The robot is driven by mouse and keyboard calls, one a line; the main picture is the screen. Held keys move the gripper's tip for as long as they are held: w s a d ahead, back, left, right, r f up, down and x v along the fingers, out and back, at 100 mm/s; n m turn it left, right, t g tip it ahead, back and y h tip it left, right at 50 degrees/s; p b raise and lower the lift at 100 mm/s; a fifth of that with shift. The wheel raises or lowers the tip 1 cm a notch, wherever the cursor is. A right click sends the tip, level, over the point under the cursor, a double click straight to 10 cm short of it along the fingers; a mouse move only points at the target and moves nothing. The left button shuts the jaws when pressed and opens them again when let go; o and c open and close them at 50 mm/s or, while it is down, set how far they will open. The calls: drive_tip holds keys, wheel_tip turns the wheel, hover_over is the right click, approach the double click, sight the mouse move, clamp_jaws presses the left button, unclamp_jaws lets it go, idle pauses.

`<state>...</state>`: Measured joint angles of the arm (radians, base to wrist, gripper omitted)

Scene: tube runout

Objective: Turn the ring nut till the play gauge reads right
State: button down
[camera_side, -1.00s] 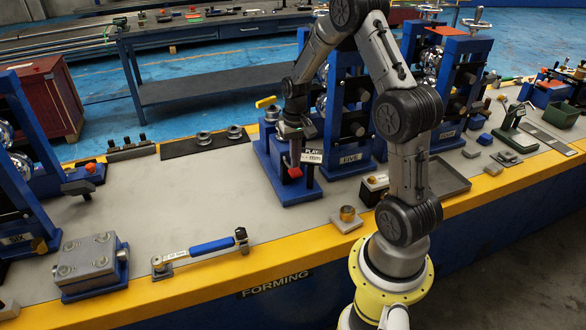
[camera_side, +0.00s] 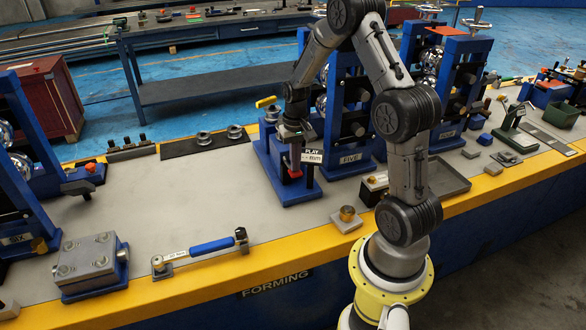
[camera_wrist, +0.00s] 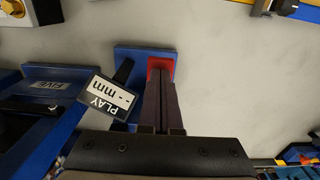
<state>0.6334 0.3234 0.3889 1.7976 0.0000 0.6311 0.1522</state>
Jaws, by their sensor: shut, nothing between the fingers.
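The play gauge (camera_side: 313,157) shows as a small sign beside the FIVE stand. In the wrist view its display (camera_wrist: 109,96) reads "PLAY - mm", upside down, with a dash and no number. My gripper (camera_side: 293,172) points down at a red part (camera_side: 295,173) on the blue base of the stand. In the wrist view my gripper (camera_wrist: 161,125) has its two dark fingers shut together, nothing between them, with the red part (camera_wrist: 161,64) just beyond the tips. I cannot tell if the tips touch it. I cannot make out the ring nut near the fingers.
The blue FIVE stand (camera_side: 345,131) rises close behind my gripper. A grey block with a brass piece (camera_side: 347,215) and a grey tray (camera_side: 446,178) lie to the right. A blue-handled wrench (camera_side: 210,245) lies at the front edge.

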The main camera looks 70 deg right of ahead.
drive_tip(key=shift+f, duration=1.25)
drive_tip(key=shift+r, duration=4.5)
